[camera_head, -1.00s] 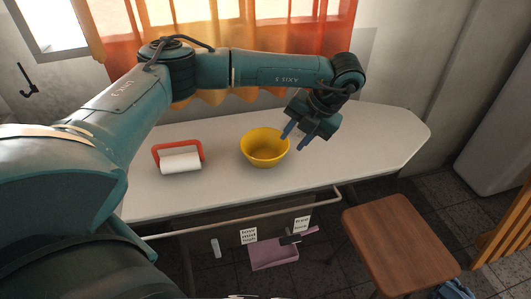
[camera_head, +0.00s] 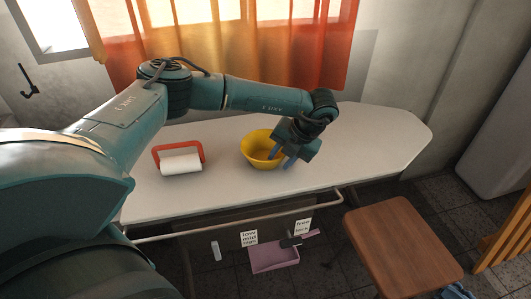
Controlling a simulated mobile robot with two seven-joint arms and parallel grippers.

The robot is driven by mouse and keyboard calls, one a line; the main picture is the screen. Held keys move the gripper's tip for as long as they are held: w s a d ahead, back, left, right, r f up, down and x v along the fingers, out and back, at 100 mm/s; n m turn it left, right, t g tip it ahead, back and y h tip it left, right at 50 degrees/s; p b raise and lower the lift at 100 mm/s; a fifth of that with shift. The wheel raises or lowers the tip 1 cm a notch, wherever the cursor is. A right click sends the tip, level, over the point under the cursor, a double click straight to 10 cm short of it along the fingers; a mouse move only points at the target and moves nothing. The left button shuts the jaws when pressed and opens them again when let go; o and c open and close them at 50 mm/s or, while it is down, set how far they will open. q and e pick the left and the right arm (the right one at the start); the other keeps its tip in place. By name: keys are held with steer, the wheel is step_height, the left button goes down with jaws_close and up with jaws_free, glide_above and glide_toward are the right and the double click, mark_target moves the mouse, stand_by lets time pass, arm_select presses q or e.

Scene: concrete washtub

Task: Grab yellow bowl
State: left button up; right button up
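The yellow bowl (camera_head: 255,150) stands upright on the white table (camera_head: 370,150), near its middle. My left gripper (camera_head: 280,160) is at the bowl's right side, pointing down toward the front. Its two blue fingers are spread apart, one over the bowl's right rim and the other just outside it. The bowl's right rim is partly hidden behind the gripper. I cannot tell whether a finger touches the bowl. My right gripper is not in view.
A white roller with a red-orange frame (camera_head: 180,160) lies left of the bowl. A brown wooden stool (camera_head: 402,245) stands in front at the right. A pink container (camera_head: 274,257) is below the table's front edge. The table's right end is clear.

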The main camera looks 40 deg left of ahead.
arm_select(q)
jaws_close()
stand_by(0.3)
steer(key=shift+r, duration=0.15)
